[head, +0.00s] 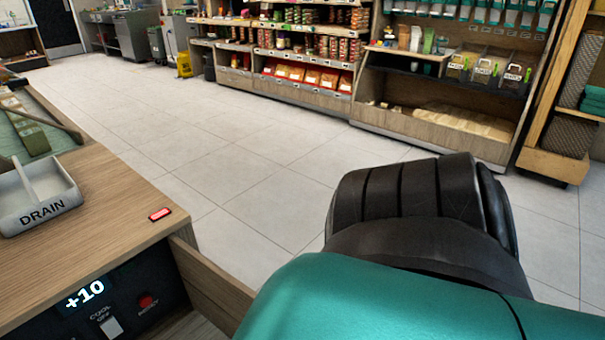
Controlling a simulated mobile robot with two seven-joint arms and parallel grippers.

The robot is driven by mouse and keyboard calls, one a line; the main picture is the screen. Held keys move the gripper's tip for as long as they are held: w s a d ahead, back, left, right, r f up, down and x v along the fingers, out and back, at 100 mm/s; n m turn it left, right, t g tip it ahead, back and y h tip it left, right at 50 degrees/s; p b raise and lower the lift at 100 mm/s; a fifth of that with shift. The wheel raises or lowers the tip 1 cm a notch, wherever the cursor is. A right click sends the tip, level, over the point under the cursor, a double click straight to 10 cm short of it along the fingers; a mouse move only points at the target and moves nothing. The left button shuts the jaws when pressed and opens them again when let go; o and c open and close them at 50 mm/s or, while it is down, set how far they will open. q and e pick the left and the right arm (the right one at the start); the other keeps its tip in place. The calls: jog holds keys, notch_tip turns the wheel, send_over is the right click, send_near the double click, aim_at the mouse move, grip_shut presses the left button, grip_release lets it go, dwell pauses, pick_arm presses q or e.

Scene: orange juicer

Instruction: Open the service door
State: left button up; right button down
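A wooden counter (110,215) stands at the left. Below its top, a dark control panel (125,298) shows a lit "+10", a switch labelled "COOL OFF" and a red button. A wooden panel (212,285) stands out from the counter's right end, beside the control panel. It may be the service door standing open, but I cannot tell it from a fixed side wall. Its lower part is cut off or hidden by my large teal and black arm link, which fills the bottom middle and right. Neither gripper is in view.
A grey tray marked "DRAIN" (42,205) and a small red tag (159,214) lie on the counter top. The tiled floor (230,150) between is clear.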

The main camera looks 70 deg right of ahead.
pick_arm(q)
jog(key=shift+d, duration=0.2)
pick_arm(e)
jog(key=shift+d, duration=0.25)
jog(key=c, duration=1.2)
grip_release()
pick_arm(q)
jog(key=b, duration=0.2)
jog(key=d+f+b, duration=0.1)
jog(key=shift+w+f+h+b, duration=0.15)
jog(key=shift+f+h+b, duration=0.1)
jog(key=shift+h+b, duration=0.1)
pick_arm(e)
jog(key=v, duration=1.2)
